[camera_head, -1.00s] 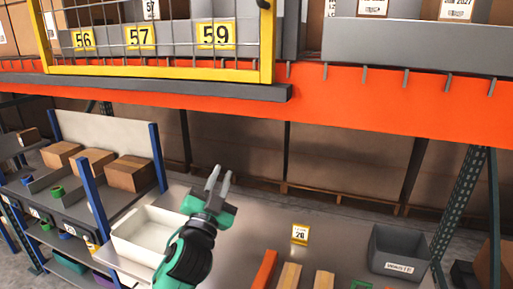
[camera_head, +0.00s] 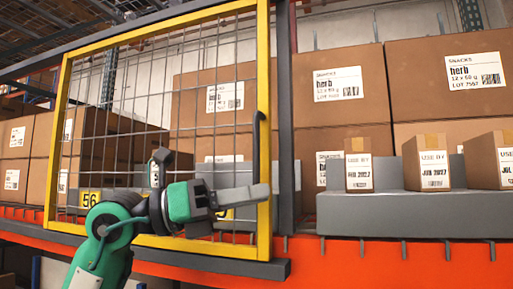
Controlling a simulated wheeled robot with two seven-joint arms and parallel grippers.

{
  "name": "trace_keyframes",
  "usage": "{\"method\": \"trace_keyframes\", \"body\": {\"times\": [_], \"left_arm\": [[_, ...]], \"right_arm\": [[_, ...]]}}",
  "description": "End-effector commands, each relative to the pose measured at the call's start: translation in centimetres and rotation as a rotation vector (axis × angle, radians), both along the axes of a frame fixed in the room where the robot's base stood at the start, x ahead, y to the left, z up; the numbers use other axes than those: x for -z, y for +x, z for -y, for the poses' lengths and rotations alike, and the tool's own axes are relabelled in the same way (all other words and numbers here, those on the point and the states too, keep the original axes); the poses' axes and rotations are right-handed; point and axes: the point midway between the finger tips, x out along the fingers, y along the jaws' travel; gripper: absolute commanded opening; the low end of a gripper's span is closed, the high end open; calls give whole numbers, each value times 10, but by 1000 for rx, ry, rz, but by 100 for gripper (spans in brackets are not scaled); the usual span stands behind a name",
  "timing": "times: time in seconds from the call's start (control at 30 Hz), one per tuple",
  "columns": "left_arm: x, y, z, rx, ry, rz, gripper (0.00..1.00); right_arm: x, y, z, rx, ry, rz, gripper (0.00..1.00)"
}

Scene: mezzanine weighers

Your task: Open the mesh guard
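The mesh guard (camera_head: 264,60) is a yellow-framed panel of grey wire mesh on the left half of the head view. Its right upright stands close beside a dark post, and no clear gap shows between them. A dark vertical handle (camera_head: 257,140) is on that right upright. My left gripper (camera_head: 262,192) is in front of the guard's lower right part, fingers pointing right, tips overlapping the upright just below the handle. I cannot tell whether they touch it. The fingers overlap from this side, so their opening is unclear. My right gripper is not in view.
To the right, small cartons (camera_head: 358,172) stand by a grey ledge (camera_head: 400,214). An orange beam (camera_head: 400,262) runs below. A dark post (camera_head: 285,120) borders the guard's right side.

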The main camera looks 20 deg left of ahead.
Motion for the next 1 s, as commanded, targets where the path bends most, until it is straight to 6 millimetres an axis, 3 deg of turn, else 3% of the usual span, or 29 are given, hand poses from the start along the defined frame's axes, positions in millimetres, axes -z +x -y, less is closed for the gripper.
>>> {"method": "trace_keyframes", "body": {"times": [0.03,0.2,0.4,0.5,0.73,1.0], "left_arm": [[-15,-3,-9,-74,60,32,17],[-51,-7,-47,-324,208,74,17],[-79,-17,-86,-528,275,75,17],[-85,-20,-95,-575,286,69,17],[-89,-4,-86,-589,292,65,17],[-91,42,-52,-586,292,62,17]], "right_arm": [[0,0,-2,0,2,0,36],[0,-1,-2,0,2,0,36],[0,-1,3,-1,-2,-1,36],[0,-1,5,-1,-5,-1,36],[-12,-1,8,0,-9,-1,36],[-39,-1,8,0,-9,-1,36]]}}
